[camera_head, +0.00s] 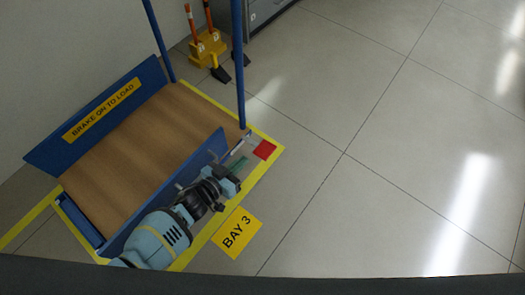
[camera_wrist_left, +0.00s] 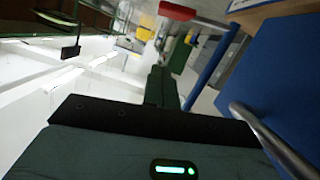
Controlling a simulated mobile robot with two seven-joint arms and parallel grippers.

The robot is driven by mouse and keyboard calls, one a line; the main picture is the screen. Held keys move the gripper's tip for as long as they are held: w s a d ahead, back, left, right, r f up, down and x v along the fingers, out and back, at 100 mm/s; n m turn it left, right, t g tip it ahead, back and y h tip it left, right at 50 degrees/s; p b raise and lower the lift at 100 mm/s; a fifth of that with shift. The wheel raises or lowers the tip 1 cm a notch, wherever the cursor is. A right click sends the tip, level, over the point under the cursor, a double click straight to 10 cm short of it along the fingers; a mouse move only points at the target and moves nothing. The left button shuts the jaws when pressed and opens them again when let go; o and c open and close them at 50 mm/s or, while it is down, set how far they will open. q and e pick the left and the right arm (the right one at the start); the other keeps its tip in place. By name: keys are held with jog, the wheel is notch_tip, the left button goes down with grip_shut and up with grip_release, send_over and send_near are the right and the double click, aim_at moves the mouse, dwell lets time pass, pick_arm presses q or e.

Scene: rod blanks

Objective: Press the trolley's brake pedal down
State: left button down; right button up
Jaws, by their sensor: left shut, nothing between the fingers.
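The trolley has a wooden deck (camera_head: 135,140) and blue side panels and posts. Its red brake pedal (camera_head: 265,149) sticks out at the corner near the right post, on a pale lever. The red pedal also shows at the top of the left wrist view (camera_wrist_left: 178,11), beyond the fingers. I cannot tell its exact height above the floor. My left gripper (camera_head: 239,167) is shut and empty, just left of and below the pedal in the head view, with a visible gap. Its dark green fingers show in the left wrist view (camera_wrist_left: 163,88). My right gripper is in neither view.
A yellow holder (camera_head: 207,47) with orange-handled tools stands behind the trolley by a grey cabinet (camera_head: 262,12). A yellow "BAY 3" floor label (camera_head: 237,233) lies in front. The tiled floor on the right is clear. A blue panel (camera_wrist_left: 285,75) fills the left wrist view's right side.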

pick_arm(q)
jog(key=b, duration=0.5)
send_over(263, 156)
jog(key=f, duration=0.1)
jog(key=a+f, duration=0.1)
jog(key=shift+w+f, duration=0.1)
jog(key=shift+f, duration=0.25)
jog(key=shift+w+d+f+b, duration=0.1)
jog(key=shift+d+f+b, duration=0.05)
jog(key=shift+f+b, duration=0.35)
jog(key=shift+d+f+b, duration=0.15)
jog(key=shift+f+b, duration=0.25)
jog(key=shift+f, duration=0.05)
jog(key=shift+d+f+b, duration=0.1)
jog(key=shift+f+b, duration=0.55)
jog(key=shift+f, duration=0.25)
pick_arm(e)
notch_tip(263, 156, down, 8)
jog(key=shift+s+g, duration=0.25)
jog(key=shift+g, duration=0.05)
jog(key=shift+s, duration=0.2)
pick_arm(q)
jog(key=shift+s, duration=0.2)
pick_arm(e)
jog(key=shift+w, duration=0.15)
